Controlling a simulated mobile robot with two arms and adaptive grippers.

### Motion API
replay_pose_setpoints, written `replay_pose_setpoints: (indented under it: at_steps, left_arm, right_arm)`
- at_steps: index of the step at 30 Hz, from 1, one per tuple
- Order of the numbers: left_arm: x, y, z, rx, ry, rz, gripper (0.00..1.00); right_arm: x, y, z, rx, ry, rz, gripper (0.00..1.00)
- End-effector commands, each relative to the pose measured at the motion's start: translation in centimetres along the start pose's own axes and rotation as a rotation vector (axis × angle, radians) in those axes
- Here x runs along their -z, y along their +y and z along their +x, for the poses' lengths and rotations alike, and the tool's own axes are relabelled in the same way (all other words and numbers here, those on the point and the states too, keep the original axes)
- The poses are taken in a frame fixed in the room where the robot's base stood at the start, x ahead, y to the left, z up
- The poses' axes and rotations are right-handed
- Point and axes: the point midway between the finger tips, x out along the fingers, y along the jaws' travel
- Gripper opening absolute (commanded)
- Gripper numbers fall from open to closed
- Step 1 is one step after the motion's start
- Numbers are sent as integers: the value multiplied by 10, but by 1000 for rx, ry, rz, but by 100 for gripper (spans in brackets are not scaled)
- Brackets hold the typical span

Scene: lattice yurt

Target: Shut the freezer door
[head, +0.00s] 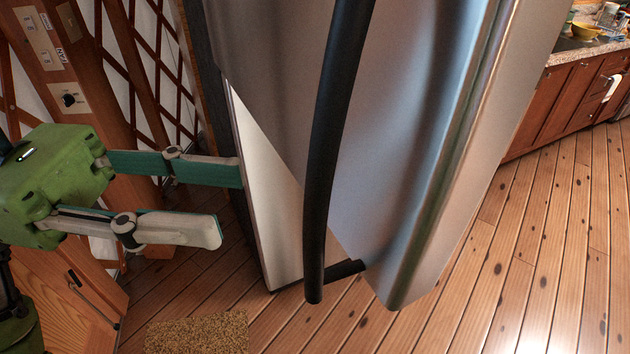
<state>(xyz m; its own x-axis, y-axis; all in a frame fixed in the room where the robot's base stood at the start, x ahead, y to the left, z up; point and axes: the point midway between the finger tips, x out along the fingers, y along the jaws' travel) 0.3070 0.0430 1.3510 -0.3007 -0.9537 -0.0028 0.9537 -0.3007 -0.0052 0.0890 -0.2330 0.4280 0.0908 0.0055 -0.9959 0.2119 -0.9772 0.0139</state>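The freezer door (400,130) is a large silver panel that fills the middle of the head view. A long black bar handle (335,130) runs down its front. The door stands ajar, with a white strip (265,190) of the freezer showing below and left of its slanted edge. My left gripper (229,202), with green and grey fingers, is open and empty at the left of the freezer. Its upper fingertip meets the freezer's left edge in the picture; I cannot tell whether it touches. The door's hinge side is unclear. My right gripper is not in view.
A wooden lattice wall (150,60) and a post with switch plates stand at the left. A small brown mat (198,333) lies on the plank floor at the bottom. Wooden cabinets (570,105) with a counter stand at the upper right. The floor (530,250) at right is clear.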

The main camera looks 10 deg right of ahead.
Motion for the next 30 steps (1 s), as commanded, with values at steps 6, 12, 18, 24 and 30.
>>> replay_pose_setpoints:
  at_steps: [6,12,18,24,30]
  left_arm:
    - [-6,-2,48,6,-5,-1,33]
    - [-4,-1,79,4,-6,-3,33]
    - [-2,-1,92,2,-4,-1,33]
    - [-1,-1,92,1,-3,-1,33]
    - [-1,0,92,1,-3,-1,0]
  right_arm:
    - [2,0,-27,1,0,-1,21]
    - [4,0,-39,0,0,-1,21]
    - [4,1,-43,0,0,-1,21]
    - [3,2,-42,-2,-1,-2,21]
    - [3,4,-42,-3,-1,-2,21]
